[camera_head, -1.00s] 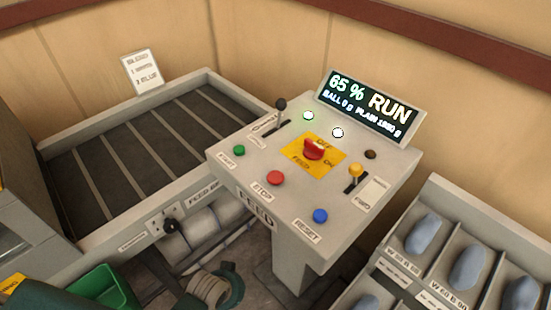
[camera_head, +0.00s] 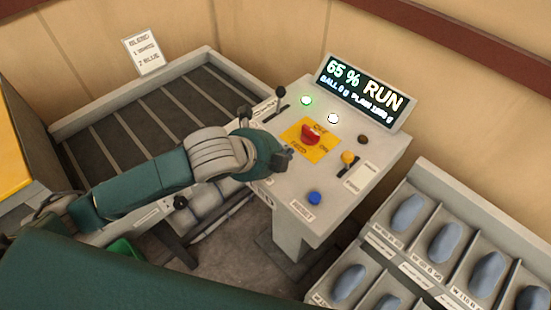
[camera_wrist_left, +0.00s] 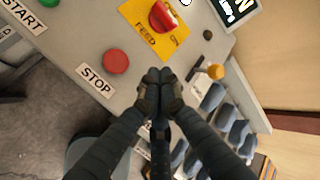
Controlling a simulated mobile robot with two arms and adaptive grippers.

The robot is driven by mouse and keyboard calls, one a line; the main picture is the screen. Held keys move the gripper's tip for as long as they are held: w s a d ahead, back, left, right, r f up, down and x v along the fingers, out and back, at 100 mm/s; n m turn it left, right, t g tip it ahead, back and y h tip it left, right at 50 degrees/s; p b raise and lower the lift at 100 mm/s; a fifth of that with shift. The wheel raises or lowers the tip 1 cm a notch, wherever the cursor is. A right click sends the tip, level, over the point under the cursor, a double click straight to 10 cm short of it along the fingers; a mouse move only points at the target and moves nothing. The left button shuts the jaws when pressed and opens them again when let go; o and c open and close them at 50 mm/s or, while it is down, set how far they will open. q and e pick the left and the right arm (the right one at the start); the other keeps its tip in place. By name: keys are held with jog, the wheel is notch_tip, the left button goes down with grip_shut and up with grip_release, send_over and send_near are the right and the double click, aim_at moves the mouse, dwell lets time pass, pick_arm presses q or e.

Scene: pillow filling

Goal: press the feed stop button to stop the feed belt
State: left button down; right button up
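The control panel (camera_head: 330,185) has a display (camera_head: 362,92) reading 65 % and RUN. The red stop button (camera_wrist_left: 116,61), with its STOP label (camera_wrist_left: 96,80), shows in the left wrist view; in the head view my left arm hides it. My left gripper (camera_wrist_left: 158,76) has its fingertips together with nothing between them. It is over the panel's front edge, right of the stop button in the wrist view and apart from it. In the head view my left gripper (camera_head: 284,156) reaches over the panel from the left. My right gripper is not in view.
A red rotary switch (camera_head: 311,134) on a yellow plate, a blue button (camera_head: 314,198), a yellow-knobbed lever (camera_head: 348,158) and a black-knobbed lever (camera_head: 279,92) stand close by. The slatted belt (camera_head: 130,120) lies left. Bins of blue-grey pieces (camera_head: 408,213) stand right.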

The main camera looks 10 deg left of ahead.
pick_arm(q)
jog(key=w+a+r+m, duration=0.2)
jog(key=w+a+m, duration=0.2)
jog(key=m, duration=0.1)
jog(key=shift+r+t+y, duration=0.3)
jog(key=shift+r, duration=0.1)
notch_tip(320, 180, down, 8)
jog(key=b, duration=0.7)
jog(key=shift+r+b, duration=0.1)
jog(key=shift+b, duration=0.25)
jog(key=shift+f, duration=0.5)
jog(key=shift+f, duration=0.1)
jog(key=shift+f, duration=0.3)
dwell(0.4)
